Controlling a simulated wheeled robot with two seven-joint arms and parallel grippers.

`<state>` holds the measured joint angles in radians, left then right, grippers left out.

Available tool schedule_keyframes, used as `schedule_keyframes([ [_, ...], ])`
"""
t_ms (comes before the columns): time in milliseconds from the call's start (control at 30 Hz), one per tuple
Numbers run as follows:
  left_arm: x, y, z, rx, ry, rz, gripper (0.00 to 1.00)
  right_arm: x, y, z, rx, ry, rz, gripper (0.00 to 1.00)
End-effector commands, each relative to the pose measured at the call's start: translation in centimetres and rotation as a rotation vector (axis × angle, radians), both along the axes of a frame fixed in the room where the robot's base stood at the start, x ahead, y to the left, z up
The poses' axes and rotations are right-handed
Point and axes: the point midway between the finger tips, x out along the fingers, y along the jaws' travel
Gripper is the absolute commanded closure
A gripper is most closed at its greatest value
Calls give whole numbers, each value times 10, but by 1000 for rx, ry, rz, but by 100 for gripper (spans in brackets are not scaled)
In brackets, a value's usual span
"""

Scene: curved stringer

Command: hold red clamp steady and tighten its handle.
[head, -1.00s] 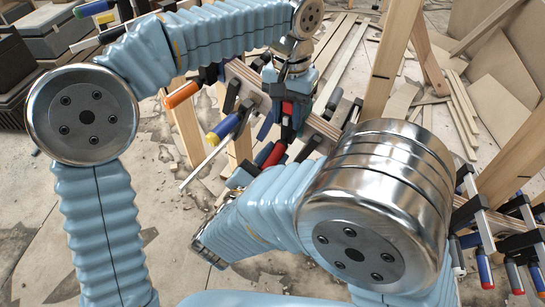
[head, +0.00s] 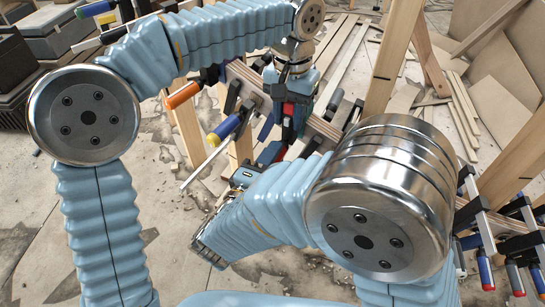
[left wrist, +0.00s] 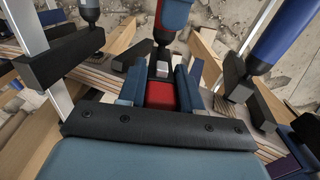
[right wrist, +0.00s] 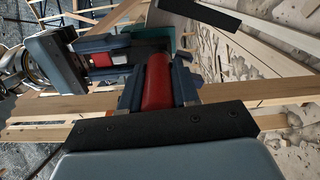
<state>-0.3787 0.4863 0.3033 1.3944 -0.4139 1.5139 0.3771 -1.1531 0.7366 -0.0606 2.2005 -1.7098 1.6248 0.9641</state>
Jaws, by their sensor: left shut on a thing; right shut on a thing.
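The red clamp's body (head: 288,109) sits on the curved wooden stringer, between the fingers of my left gripper (head: 289,118). In the left wrist view, the fingers are shut on both sides of its red block (left wrist: 161,96). The clamp's red handle (right wrist: 157,82) lies between the fingers of my right gripper (right wrist: 157,90), which is shut on it. In the head view, my right gripper (head: 268,154) largely hides the handle. The left gripper and red block (right wrist: 113,57) also show in the right wrist view.
The laminated stringer (head: 250,82) carries several other clamps close by, including one with an orange handle (head: 184,95) and one with a blue and yellow handle (head: 223,130). More clamps (head: 505,240) hang at the right. Wooden posts (head: 391,55) stand nearby.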

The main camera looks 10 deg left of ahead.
Motion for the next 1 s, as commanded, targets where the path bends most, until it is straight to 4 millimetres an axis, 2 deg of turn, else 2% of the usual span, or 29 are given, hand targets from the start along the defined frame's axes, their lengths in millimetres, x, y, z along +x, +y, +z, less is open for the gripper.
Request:
schedule_keyframes([
  [200, 1, 0, 1, -1, -4, 1, 100, 0, 0, 0, 164, -59, 1, 100],
  [500, 1, 0, 1, -2, -3, 1, 100, -1, 0, 0, 319, -117, 1, 100],
  [1000, 1, 0, 1, -2, -3, 1, 100, -1, 0, 0, 382, -140, 1, 100],
])
